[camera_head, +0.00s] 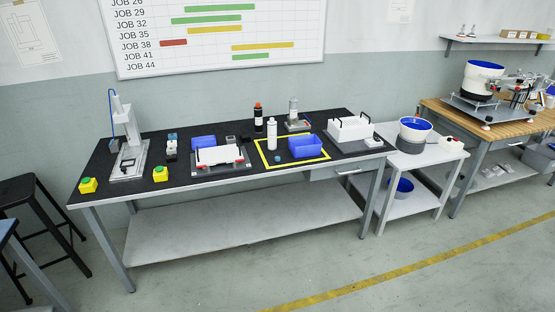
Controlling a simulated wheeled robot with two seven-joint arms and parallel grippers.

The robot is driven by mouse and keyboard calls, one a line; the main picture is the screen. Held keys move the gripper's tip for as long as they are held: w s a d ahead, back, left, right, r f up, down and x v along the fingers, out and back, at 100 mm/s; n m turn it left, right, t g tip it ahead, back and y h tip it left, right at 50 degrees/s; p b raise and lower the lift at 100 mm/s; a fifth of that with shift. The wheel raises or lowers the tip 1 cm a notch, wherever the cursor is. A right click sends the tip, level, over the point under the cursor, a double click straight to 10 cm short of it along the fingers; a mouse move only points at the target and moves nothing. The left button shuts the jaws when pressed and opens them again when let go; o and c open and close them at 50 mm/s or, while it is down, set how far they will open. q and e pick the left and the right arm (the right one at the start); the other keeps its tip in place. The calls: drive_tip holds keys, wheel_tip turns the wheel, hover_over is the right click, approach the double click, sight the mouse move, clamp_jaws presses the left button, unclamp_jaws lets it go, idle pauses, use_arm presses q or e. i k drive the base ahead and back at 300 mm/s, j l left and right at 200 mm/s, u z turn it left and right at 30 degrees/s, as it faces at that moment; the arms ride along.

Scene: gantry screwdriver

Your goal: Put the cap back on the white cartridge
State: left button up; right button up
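A white upright cartridge (272,134) stands on the black bench top (225,189), at the back left of a yellow-outlined square (299,165). Its top looks narrow and pale; the detail is too small to tell. A small teal round piece (278,158), which looks like the cap, lies in the square just in front of the cartridge, apart from it. A blue bin (305,146) is to the right of both. Neither of my grippers is in view.
A grey bottle (293,108) stands on a small device behind the bin. A white-and-red fixture (220,157) is to the left. A white handled box (350,129) is to the right. The floor in front is clear.

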sight(272, 125)
drive_tip(key=u, duration=0.75)
drive_tip(key=i+l+u, duration=0.3)
drive_tip(key=l+u, duration=0.3)
drive_tip(key=i+l+u, duration=0.15)
drive_tip(key=l+u, duration=0.15)
drive_tip(key=l, duration=0.15)
drive_tip(key=i+l+u, duration=0.1)
drive_tip(key=l+u, duration=0.2)
drive_tip(key=i+l+u, duration=0.1)
drive_tip(key=l, duration=1.15)
drive_tip(key=i+l+u, duration=0.1)
drive_tip(key=l, duration=1.15)
